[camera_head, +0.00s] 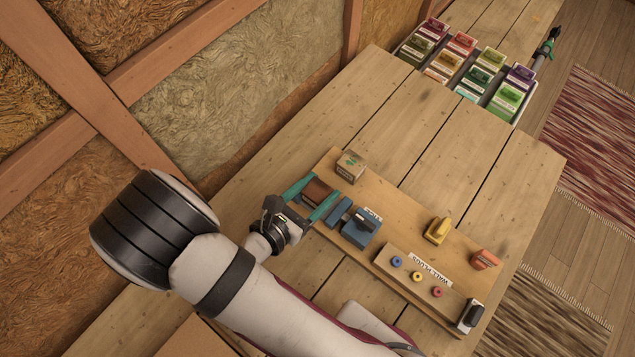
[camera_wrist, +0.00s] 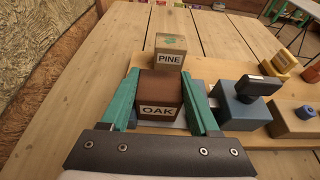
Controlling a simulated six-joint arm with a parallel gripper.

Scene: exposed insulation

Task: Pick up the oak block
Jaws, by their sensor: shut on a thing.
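The oak block (camera_wrist: 160,92) is a brown cube with a white "OAK" label on its near face. It also shows in the head view (camera_head: 316,192), at the left end of the wooden board (camera_head: 338,244). My gripper (camera_head: 312,197) has its two teal fingers on either side of it. In the wrist view my gripper (camera_wrist: 165,105) is shut on the block, with a finger along its left and right faces. Whether the block touches the surface beneath it I cannot tell.
A lighter block labelled "PINE" (camera_wrist: 170,50) stands just behind the oak block. A blue device (camera_head: 361,229) is to the right. Coloured boxes sit at the table's far end.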

